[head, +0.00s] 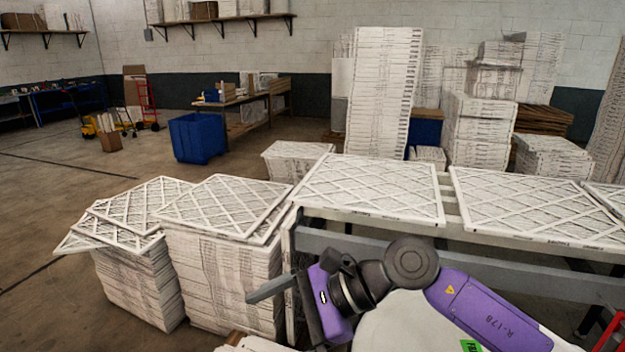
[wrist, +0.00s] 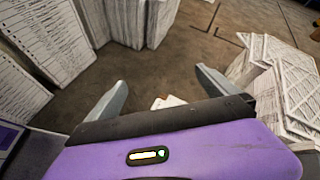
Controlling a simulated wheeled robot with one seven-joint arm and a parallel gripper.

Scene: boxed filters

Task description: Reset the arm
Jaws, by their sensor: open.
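My gripper (wrist: 160,80) is open in the wrist view, its two grey fingers spread apart with only floor and a pale scrap between them. In the head view my gripper (head: 262,312) is at the end of my purple arm, low in the middle, in front of the table frame and to the right of the front filter stack (head: 222,280). One finger points left toward that stack; I cannot tell whether it touches. The other finger is mostly hidden there. Nothing is held.
Filter panels (head: 370,187) lie flat on a metal-framed table (head: 350,243) just behind my arm. Another filter stack (head: 140,285) stands on the left. Tall stacks (head: 384,95) and a blue bin (head: 197,138) are farther back. Open floor (head: 60,200) lies at the left.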

